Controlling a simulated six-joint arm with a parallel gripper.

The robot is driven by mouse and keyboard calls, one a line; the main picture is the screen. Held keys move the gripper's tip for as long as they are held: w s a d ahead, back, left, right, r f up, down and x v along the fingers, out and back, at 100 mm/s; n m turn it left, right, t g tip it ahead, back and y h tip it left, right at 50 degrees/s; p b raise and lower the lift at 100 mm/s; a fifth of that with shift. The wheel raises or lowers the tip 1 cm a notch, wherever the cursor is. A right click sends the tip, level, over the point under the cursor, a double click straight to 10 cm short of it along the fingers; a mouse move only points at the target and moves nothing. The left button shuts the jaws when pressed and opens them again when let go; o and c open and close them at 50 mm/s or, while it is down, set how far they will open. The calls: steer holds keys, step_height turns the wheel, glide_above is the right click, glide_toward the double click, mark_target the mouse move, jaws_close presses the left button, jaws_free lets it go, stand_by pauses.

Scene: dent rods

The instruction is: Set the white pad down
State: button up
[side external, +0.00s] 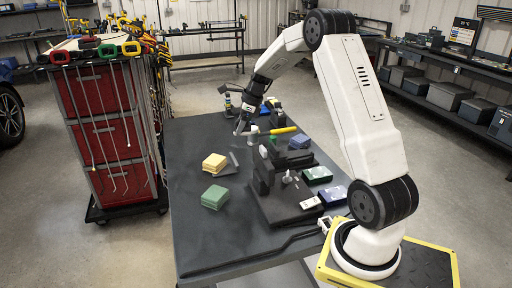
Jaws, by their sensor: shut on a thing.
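My gripper (241,127) hangs low over the far part of the dark work table (190,235), pointing down. A small white piece (252,130), which looks like the white pad, shows right at the fingertips. My gripper appears shut on it. The pad is small in this view, and I cannot tell whether its underside touches the table or a thing below it.
A yellow block (215,163) and a green block (214,197) lie on the table's left. A black clamp fixture (285,200) stands mid-table, with green (317,174) and blue (333,193) boxes right of it. A red-drawer trolley (105,130) stands left. The front-left table is clear.

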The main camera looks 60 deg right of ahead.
steer(key=m, duration=0.1)
steer(key=d+m+h, duration=0.1)
steer(key=m, duration=0.1)
steer(key=d+m+h, duration=0.1)
steer(key=m, duration=0.1)
steer(key=shift+w+f, duration=0.2)
steer(key=shift+w, duration=0.05)
steer(key=shift+w+d+m+h, duration=0.1)
steer(key=shift+d+m+h, duration=0.35)
steer(key=shift+m, duration=0.75)
steer(key=shift+w+d+m+h, duration=0.1)
steer(key=shift+d+m+h, duration=0.35)
steer(key=shift+m, duration=0.75)
steer(key=shift+d, duration=0.15)
steer(key=shift+f, duration=0.1)
steer(key=shift+w+d+f, duration=1.15)
steer(key=shift+w+f, duration=0.35)
steer(key=shift+w, duration=0.4)
steer(key=shift+w+d+f, duration=1.15)
steer(key=shift+w+f, duration=0.35)
steer(key=shift+w, duration=0.35)
steer(key=shift+w+d+f, duration=1.15)
steer(key=shift+w+f, duration=0.35)
steer(key=shift+w, duration=0.4)
steer(key=shift+f, duration=0.15)
steer(key=shift+w+d+f, duration=0.1)
steer(key=shift+w+f, duration=0.15)
steer(key=shift+f, duration=1.5)
